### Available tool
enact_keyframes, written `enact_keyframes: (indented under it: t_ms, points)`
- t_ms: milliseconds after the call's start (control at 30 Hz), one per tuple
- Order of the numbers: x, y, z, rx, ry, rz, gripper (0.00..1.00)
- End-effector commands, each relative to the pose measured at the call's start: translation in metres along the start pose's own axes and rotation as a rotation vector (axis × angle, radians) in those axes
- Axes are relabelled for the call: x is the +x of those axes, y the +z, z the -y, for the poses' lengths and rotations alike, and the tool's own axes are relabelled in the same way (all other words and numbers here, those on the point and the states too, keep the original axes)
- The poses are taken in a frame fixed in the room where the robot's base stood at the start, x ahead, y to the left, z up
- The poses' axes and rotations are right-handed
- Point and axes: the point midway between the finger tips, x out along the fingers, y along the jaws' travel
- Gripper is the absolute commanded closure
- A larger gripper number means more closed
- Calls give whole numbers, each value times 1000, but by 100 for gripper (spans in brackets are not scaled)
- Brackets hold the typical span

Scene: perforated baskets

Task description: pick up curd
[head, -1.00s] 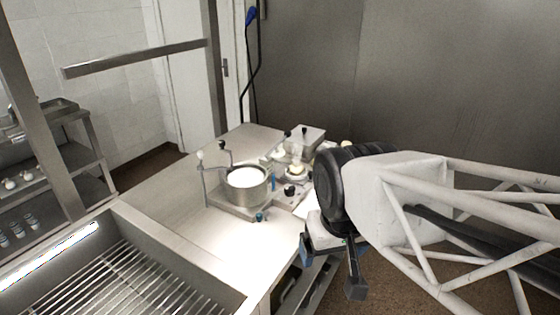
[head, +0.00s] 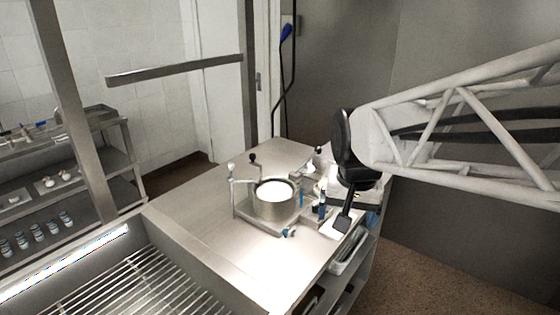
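My gripper (head: 343,218) points down over the right side of the steel worktop, to the right of a metal pot. I see it from the side and cannot tell how far apart its fingers are. The metal pot (head: 273,210) holds a smooth white mass (head: 274,190). Small pale items (head: 326,167) sit behind and partly under my gripper, largely hidden by it. I cannot tell for certain which white thing is the curd.
The steel worktop (head: 190,215) is clear left of the pot. A crank-like handle (head: 233,185) rises beside the pot. A wire grate (head: 140,285) lies in front at the left. Shelves (head: 100,175) with small white items and jars stand at far left.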

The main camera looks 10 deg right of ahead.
Motion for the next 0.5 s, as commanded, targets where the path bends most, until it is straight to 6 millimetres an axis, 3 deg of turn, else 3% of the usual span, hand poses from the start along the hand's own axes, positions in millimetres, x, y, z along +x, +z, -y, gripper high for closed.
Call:
enact_keyframes:
  t_ms: [500]
  points:
    - [24, -135, 26, 356, 27, 48, 11]
